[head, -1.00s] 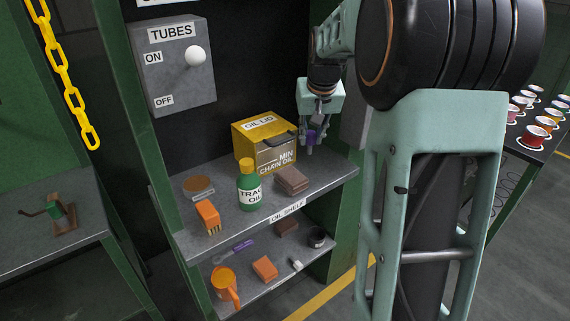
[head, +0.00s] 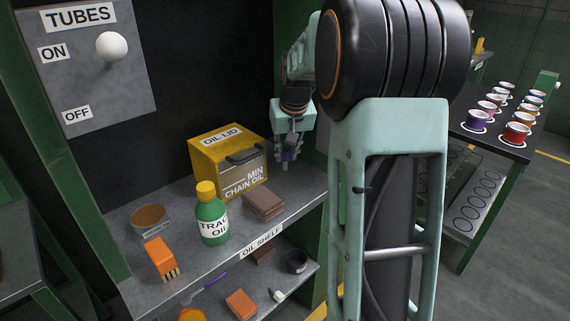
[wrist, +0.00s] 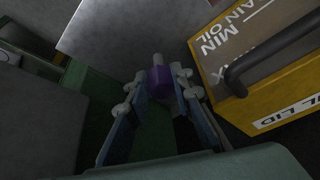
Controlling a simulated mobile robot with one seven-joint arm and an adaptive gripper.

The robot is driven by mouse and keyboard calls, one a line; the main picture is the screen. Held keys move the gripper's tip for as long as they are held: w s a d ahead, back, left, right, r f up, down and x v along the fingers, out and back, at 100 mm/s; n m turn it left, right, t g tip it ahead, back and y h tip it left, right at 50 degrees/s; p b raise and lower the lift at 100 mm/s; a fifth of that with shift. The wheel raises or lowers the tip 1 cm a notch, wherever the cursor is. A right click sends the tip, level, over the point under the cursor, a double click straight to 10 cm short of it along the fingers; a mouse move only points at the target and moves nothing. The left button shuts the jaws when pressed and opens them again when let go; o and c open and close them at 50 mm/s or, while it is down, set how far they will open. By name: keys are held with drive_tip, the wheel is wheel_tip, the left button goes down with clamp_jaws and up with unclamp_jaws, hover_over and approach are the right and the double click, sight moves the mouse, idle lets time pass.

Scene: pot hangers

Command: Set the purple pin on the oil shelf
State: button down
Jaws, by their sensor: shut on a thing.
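The purple pin (wrist: 159,80) is between the fingertips of my gripper (wrist: 158,86) in the wrist view. In the head view my gripper (head: 285,158) points down, shut on the pin, of which a small purple part (head: 290,155) shows. It is just right of the yellow oil box, near the right end of the upper shelf. The oil shelf (head: 296,207) is a grey board with an "OIL SHELF" label on its front edge. I cannot tell whether the pin touches the shelf.
The yellow oil box (head: 205,160) stands beside my gripper. A green oil bottle (head: 211,218), brown blocks (head: 264,204), an orange brush (head: 160,257) and a round brown tin (head: 149,217) are on the shelf. Bare shelf lies at its right front.

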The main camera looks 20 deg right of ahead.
sight(287, 157)
drive_tip(key=shift+w+f+b, duration=0.15)
drive_tip(key=shift+f+b, duration=1.05)
drive_tip(key=shift+f, duration=0.6)
drive_tip(key=shift+d, duration=0.1)
drive_tip(key=shift+f, duration=0.15)
drive_tip(key=c, duration=1.7)
unclamp_jaws()
drive_tip(key=shift+r, duration=0.3)
drive_tip(key=p+v, duration=0.2)
drive_tip(key=v, duration=0.9)
drive_tip(key=shift+r, duration=0.35)
